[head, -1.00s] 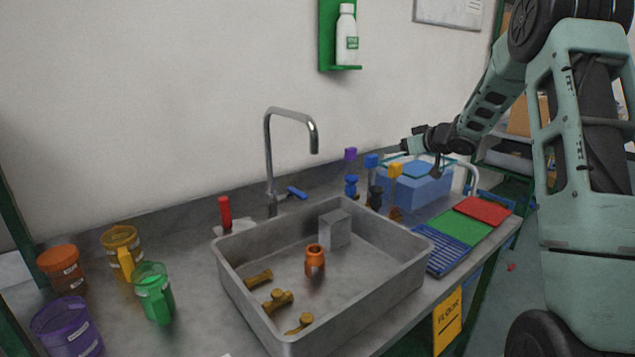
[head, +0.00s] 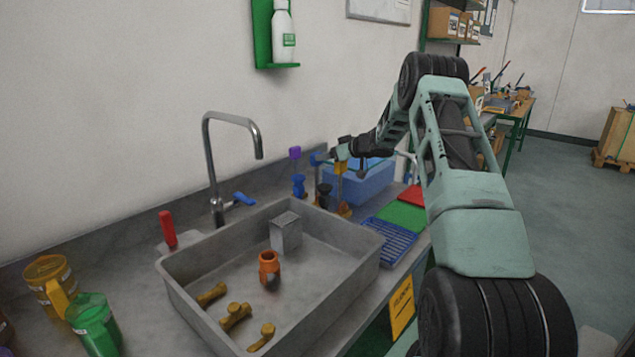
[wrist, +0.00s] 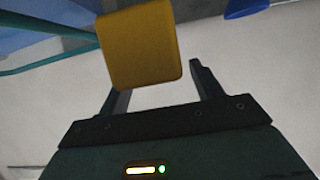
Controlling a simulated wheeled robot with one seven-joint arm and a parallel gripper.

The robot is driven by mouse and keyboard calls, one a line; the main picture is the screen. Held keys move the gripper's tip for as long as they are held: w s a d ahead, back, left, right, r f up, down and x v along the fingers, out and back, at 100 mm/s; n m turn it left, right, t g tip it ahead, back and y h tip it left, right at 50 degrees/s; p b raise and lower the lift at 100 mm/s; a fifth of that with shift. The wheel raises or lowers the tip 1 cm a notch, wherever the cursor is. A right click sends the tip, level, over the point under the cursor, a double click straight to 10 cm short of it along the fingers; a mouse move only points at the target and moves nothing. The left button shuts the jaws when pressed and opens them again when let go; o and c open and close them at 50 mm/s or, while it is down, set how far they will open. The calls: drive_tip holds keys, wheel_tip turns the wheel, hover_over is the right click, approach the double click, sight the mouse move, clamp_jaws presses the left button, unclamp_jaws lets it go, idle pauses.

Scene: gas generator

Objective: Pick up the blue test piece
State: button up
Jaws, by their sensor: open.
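A small blue block (head: 316,158) stands on a thin upright behind the sink, between a purple block (head: 295,152) and a yellow block (head: 341,152). A blue knob-shaped piece (head: 299,186) sits lower, below the purple block. I cannot tell which blue one is the test piece. My gripper (head: 329,156) is at the height of the blocks, close to the blue and yellow ones. In the wrist view my gripper (wrist: 155,77) is open, with the yellow block (wrist: 140,45) overlapping its left finger. Part of a blue object (wrist: 247,8) shows at the top right edge.
The grey sink basin (head: 180,293) holds an orange piece (head: 269,268), several brass fittings and a grey block (head: 286,232). A tall faucet (head: 209,160) rises behind it. A blue bin (head: 360,182) stands close behind the yellow block. Green and yellow jugs are at left.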

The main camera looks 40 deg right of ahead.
sight(317, 153)
drive_tip(key=shift+p+x, duration=0.65)
drive_tip(key=shift+x, duration=2.35)
drive_tip(key=shift+w+r, duration=0.1)
drive_tip(key=shift+r, duration=0.1)
clamp_jaws()
